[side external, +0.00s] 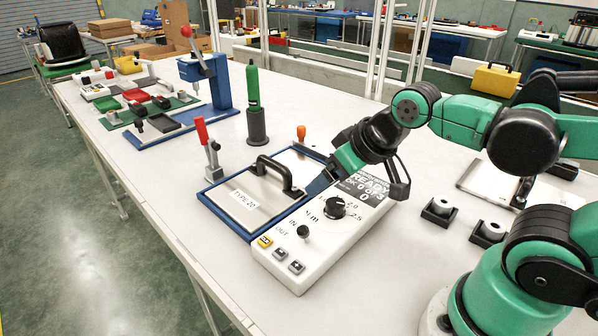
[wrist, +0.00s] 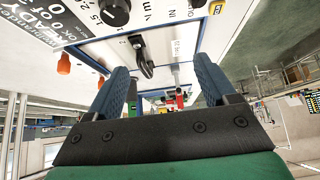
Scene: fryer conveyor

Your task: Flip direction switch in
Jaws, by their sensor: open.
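The direction switch (side external: 303,231) is a small black lever beside the IN and OUT labels on the white control box (side external: 330,255). I cannot tell which label it leans to.
A large black dial (side external: 335,207) and two grey buttons (side external: 288,260) are on the box. A metal plate with a black handle (side external: 275,172) sits beside it. A red-handled clamp (side external: 209,150) and a green-topped post (side external: 254,105) stand behind. The table's front is clear.

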